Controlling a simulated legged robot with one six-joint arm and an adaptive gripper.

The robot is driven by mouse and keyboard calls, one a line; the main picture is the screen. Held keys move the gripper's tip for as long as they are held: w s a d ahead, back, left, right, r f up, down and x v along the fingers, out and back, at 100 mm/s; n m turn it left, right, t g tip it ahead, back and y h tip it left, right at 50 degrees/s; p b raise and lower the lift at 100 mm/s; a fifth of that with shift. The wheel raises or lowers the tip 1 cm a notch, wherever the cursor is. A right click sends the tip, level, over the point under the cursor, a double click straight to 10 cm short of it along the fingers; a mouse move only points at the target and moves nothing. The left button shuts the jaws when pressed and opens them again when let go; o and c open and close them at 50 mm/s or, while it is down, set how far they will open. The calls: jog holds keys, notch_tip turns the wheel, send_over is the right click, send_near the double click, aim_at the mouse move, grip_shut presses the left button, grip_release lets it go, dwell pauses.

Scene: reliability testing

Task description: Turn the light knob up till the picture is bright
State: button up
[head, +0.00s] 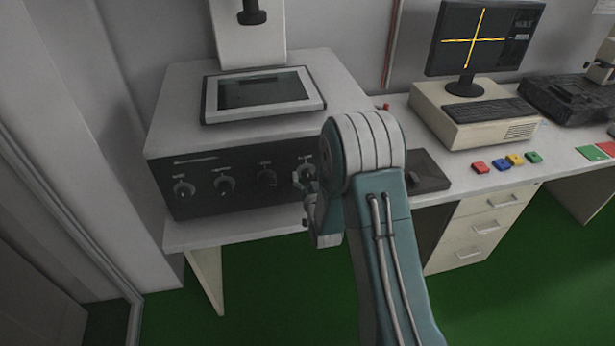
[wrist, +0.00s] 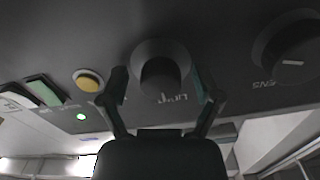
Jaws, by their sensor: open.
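The light knob (wrist: 160,58) is a dark round knob whose label appears upside down in the wrist view. It is the rightmost knob (head: 303,172) on the black panel in the head view, partly covered by my arm. My gripper (wrist: 158,76) is open, with one finger on each side of the knob; I cannot tell whether they touch it. In the head view my gripper (head: 311,208) is at the panel's right part, mostly hidden by my arm. The framed screen (head: 262,92) on top of the white instrument looks dark.
A knob labelled SENS (wrist: 291,60) is beside the light knob. A yellow button (wrist: 88,80) and a lit green lamp (wrist: 81,116) are on its other side. A monitor (head: 475,40) shows a yellow cross. Coloured blocks (head: 497,165) lie on the bench at right.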

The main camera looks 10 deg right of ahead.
grip_shut()
